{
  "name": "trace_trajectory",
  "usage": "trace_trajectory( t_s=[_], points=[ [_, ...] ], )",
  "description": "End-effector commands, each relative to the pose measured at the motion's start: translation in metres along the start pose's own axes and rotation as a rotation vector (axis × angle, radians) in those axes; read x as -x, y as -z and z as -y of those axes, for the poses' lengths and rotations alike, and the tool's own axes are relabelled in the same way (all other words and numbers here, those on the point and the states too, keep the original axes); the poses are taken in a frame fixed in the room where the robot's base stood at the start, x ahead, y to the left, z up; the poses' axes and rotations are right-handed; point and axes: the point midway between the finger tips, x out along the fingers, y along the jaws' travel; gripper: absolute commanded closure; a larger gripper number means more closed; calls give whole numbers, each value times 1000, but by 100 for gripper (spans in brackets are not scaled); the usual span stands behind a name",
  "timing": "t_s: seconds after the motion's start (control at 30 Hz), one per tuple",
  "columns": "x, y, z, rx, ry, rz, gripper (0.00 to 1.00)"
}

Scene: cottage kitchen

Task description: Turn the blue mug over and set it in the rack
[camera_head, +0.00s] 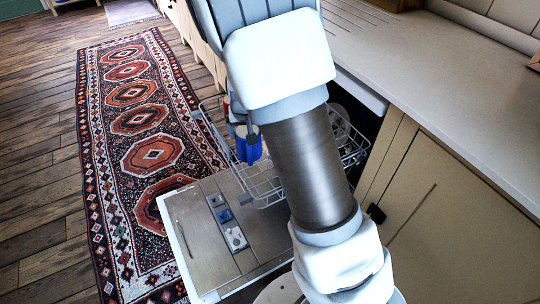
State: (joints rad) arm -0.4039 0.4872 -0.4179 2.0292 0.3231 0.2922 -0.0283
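The blue mug (242,151) shows just left of my arm, over the left side of the wire rack (262,190). A grey finger of my gripper (251,134) overlaps the mug's upper part. The rest of the gripper is small and mostly hidden by my arm, so I cannot tell whether it is shut on the mug. Whether the mug is upright or turned over is unclear. The rack is pulled out of the dishwasher above its lowered door (200,236); my arm hides its middle.
A pale worktop (450,90) runs along the right, above cream cabinets (440,200). A patterned rug (140,120) lies on the wooden floor at the left.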

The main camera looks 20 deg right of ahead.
Motion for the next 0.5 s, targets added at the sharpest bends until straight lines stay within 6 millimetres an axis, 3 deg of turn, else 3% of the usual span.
trace_trajectory(
  t_s=[0.1, 0.27, 0.5],
  points=[
    [-24, -10, -1, 0, -1, 1, 100],
    [-37, -15, 0, 0, 0, -1, 100],
    [-73, -30, -1, 0, -1, 1, 100]
  ],
)
